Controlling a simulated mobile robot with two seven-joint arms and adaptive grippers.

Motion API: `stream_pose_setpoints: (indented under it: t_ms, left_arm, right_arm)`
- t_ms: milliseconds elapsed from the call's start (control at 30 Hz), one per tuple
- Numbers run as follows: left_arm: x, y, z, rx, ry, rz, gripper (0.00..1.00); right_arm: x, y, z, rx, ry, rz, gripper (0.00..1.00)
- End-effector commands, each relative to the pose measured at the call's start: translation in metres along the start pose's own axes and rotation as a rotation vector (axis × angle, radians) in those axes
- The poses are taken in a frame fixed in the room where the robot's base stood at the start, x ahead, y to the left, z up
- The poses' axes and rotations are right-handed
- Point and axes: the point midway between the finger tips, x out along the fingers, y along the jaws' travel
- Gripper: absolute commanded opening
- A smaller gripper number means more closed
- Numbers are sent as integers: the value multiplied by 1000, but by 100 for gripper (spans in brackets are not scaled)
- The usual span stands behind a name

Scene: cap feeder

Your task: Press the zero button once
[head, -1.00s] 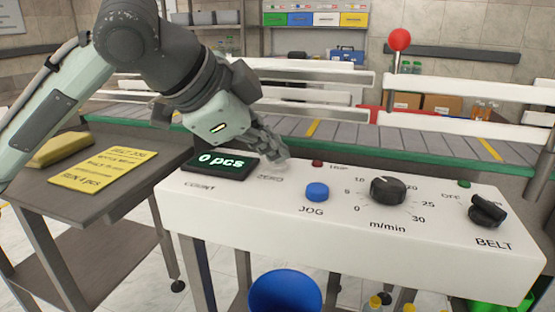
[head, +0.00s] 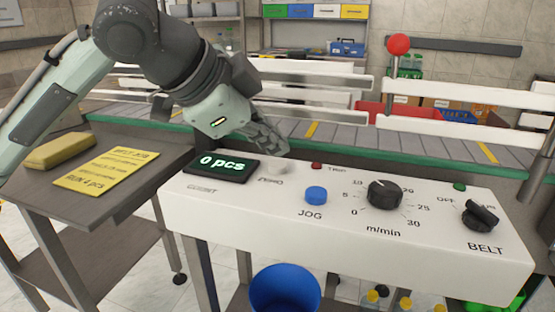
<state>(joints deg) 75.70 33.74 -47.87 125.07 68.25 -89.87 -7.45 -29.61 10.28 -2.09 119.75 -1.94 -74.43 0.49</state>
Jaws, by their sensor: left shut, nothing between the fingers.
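The white zero button (head: 275,167) stands on the white control panel (head: 350,245), above the printed ZERO label and just right of the counter display (head: 221,167). The display reads "0 pcs" in green. My left gripper (head: 281,149) is shut and empty. Its fingertips hang just above and behind the button, and seem to be clear of it. My right gripper is not in view.
The blue JOG button (head: 316,195), black speed dial (head: 385,193) and black BELT switch (head: 480,215) sit right of the zero button. A conveyor (head: 345,137) with white rails runs behind. A yellow note (head: 107,169) lies on the left table.

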Motion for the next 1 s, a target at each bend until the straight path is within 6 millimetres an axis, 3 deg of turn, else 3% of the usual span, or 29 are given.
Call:
stream_pose_setpoints:
  t_ms: [400, 700, 1000]
  left_arm:
    - [-22, -16, -16, 0, 1, -1, 0]
    - [-35, -26, -26, 0, 1, 0, 0]
    - [-35, -26, -26, 0, 0, 0, 0]
  right_arm:
    - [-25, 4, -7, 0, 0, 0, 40]
    - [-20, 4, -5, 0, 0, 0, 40]
    - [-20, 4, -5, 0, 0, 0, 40]
